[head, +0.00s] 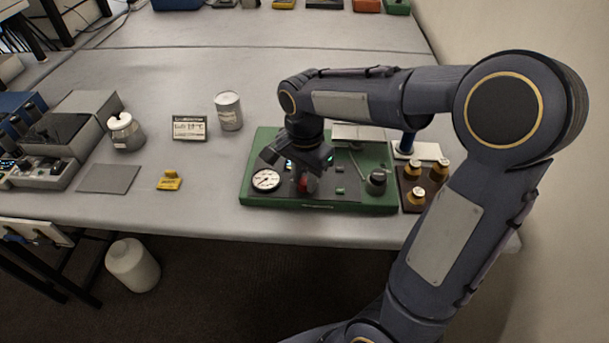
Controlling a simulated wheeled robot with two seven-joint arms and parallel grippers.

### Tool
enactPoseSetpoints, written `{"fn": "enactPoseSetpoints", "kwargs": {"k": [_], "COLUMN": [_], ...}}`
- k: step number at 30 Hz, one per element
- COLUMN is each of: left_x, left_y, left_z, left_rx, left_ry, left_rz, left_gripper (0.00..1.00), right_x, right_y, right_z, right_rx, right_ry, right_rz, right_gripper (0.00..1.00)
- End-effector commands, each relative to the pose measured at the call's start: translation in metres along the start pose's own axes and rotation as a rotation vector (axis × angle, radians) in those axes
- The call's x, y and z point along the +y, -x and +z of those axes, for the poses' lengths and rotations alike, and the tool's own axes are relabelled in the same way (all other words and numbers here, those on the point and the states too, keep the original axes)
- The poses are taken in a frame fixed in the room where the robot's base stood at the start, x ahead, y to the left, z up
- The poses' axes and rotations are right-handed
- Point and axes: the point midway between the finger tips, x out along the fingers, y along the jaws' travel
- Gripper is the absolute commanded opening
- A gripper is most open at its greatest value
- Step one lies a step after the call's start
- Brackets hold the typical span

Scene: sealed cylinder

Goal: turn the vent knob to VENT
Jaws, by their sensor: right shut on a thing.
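A green apparatus base (340,206) stands on the table near its front edge, with a round white dial gauge (265,180) at its front left. My right gripper (303,187) points down over the base, just right of the gauge, and is shut on a small red knob (304,184). The knob seems to be the vent knob; the fingers hide most of it, and its pointing direction and any VENT label cannot be read. A dark cylindrical part (376,182) stands at the base's right end. My left gripper is not in view.
Brass weights (438,170) sit on a brown block right of the base, close to my right arm. A can (228,111), a small display (189,128), a lidded jar (126,132) and a yellow object (169,180) stand to the left.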

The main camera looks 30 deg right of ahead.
Motion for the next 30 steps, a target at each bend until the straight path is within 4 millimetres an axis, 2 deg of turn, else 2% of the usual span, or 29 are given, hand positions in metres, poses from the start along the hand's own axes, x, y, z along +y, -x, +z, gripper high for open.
{"fn": "enactPoseSetpoints", "kwargs": {"k": [3,4,8,16,19,30], "left_x": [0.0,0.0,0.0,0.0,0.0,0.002], "left_y": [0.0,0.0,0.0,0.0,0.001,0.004], "left_z": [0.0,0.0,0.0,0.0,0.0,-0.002], "left_rx": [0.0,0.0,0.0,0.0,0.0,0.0], "left_ry": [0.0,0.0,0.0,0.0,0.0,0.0], "left_rz": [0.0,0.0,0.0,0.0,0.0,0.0], "left_gripper": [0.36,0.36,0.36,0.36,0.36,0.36], "right_x": [-0.001,-0.001,0.0,0.0,-0.001,-0.001], "right_y": [0.001,0.001,0.001,0.001,0.007,0.065], "right_z": [-0.001,-0.001,0.0,0.0,0.0,-0.001], "right_rx": [0.001,0.001,0.001,0.0,0.001,0.002], "right_ry": [-0.002,-0.002,-0.001,0.0,0.0,0.0], "right_rz": [-0.003,-0.003,-0.002,-0.001,-0.003,-0.004], "right_gripper": [0.02,0.29,0.46,0.47,0.47,0.47]}}
